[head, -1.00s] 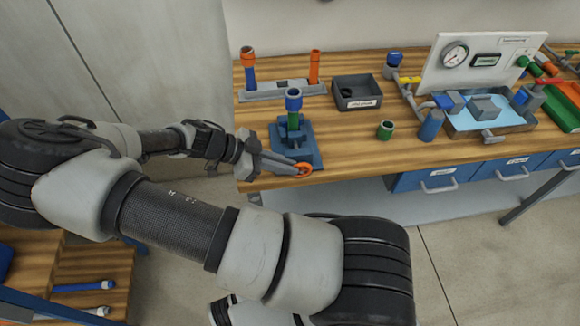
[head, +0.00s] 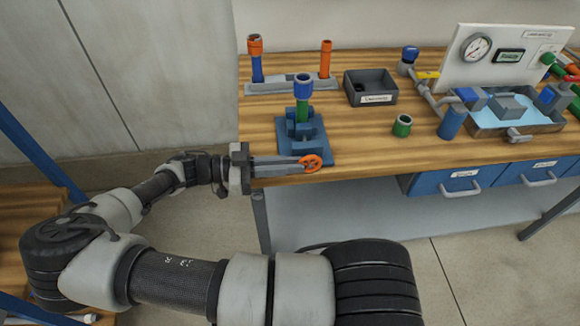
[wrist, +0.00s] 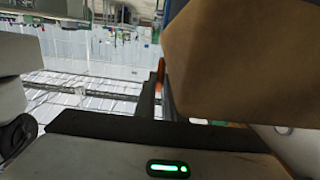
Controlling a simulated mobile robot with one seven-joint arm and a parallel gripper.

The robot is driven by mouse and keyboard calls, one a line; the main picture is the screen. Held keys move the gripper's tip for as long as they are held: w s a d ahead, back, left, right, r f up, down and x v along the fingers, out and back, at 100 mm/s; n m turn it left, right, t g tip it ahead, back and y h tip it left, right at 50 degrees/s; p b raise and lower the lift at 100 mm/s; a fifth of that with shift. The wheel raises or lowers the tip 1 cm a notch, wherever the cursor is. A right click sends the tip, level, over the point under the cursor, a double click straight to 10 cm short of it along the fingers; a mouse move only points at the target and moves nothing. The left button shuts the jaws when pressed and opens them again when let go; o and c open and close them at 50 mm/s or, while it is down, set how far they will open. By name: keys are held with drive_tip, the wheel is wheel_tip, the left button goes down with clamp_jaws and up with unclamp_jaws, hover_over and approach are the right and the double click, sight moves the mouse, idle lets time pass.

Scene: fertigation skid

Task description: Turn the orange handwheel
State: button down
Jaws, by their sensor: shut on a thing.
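The orange handwheel (head: 311,163) is at the front of the blue vise-like fixture (head: 300,140) near the bench's front left edge. A green and blue pipe piece (head: 303,97) stands upright in the fixture. My gripper (head: 302,165) reaches in from the left, its fingers shut on the handwheel's rim. In the wrist view the handwheel shows as a thin orange edge (wrist: 160,74) by the fingers. A large brown surface fills the upper right there and hides much of the scene.
Behind the fixture stands a grey rack (head: 290,86) with two upright pipes. A dark bin (head: 371,97), a green cup-like fitting (head: 403,126) and a blue cylinder (head: 451,122) are to the right. A gauge board (head: 505,60) stands further right.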

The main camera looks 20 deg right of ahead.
drive_tip(key=shift+f, duration=0.1)
drive_tip(key=c, duration=1.8)
unclamp_jaws()
drive_tip(key=shift+c, duration=0.2)
drive_tip(key=b+v, duration=0.1)
drive_tip(key=v, duration=1.6)
drive_tip(key=shift+b, duration=0.3)
drive_tip(key=shift+a, duration=0.15)
